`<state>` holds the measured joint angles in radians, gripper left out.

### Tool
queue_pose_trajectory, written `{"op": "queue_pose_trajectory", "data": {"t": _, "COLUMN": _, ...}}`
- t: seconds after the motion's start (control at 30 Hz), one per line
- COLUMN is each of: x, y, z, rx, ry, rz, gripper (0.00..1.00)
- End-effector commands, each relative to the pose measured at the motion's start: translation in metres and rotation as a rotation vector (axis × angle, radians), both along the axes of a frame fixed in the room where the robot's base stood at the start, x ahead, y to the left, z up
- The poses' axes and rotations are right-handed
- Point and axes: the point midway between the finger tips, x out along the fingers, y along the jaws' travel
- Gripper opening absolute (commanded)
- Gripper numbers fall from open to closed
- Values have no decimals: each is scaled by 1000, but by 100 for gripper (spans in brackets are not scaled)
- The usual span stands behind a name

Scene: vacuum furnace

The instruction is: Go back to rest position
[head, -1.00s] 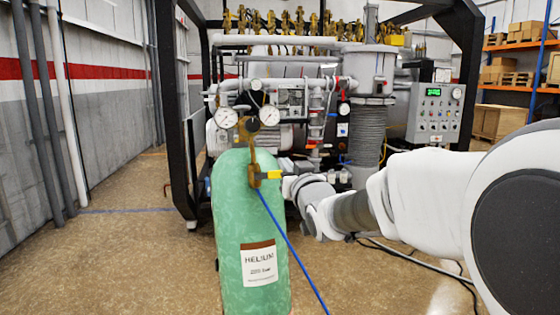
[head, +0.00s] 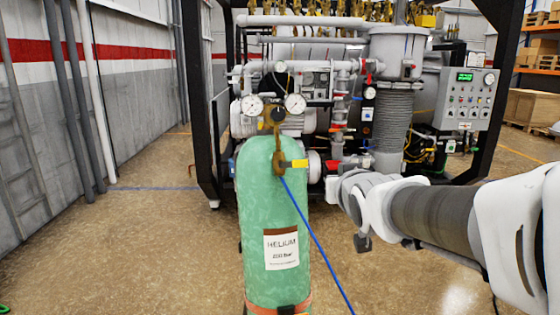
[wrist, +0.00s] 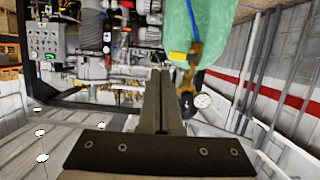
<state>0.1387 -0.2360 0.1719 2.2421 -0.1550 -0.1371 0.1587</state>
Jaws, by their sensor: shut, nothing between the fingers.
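My gripper (wrist: 161,80) shows in the wrist view with its two fingers together and nothing between them. In the head view my arm reaches in from the right, and its end is right of the green helium cylinder (head: 262,210), apart from the yellow valve handle (head: 299,163). The fingers cannot be made out there. The cylinder stands upright with a brass valve and two gauges (head: 295,103) on top. In the wrist view, turned over, the cylinder (wrist: 190,20) is at the top and the yellow handle (wrist: 178,56) is right of the fingertips.
The vacuum furnace (head: 395,110) in its black frame (head: 200,120) stands behind the cylinder, with a control panel (head: 468,98) at right. A blue hose (head: 318,240) runs down from the valve. A wall with pipes is at left. The floor between wall and cylinder is clear.

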Motion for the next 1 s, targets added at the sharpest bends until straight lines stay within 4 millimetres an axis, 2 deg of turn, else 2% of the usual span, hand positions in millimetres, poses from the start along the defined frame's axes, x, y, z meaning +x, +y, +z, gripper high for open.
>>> {"op": "queue_pose_trajectory", "data": {"t": 0.03, "x": -21, "y": -5, "z": 5, "rx": -12, "ry": 59, "rz": -20, "gripper": 0}}
{"op": "queue_pose_trajectory", "data": {"t": 0.07, "x": -32, "y": -8, "z": 3, "rx": -17, "ry": 99, "rz": -31, "gripper": 0}}
{"op": "queue_pose_trajectory", "data": {"t": 0.2, "x": -92, "y": -21, "z": -11, "rx": -29, "ry": 290, "rz": -72, "gripper": 0}}
{"op": "queue_pose_trajectory", "data": {"t": 0.4, "x": -183, "y": -28, "z": -33, "rx": -16, "ry": 554, "rz": -85, "gripper": 0}}
{"op": "queue_pose_trajectory", "data": {"t": 0.53, "x": -228, "y": -27, "z": -45, "rx": -2, "ry": 682, "rz": -71, "gripper": 0}}
{"op": "queue_pose_trajectory", "data": {"t": 0.6, "x": -244, "y": -27, "z": -49, "rx": 4, "ry": 727, "rz": -65, "gripper": 0}}
{"op": "queue_pose_trajectory", "data": {"t": 0.7, "x": -257, "y": -26, "z": -54, "rx": 8, "ry": 765, "rz": -58, "gripper": 0}}
{"op": "queue_pose_trajectory", "data": {"t": 1.0, "x": -260, "y": -26, "z": -55, "rx": 9, "ry": 773, "rz": -55, "gripper": 0}}
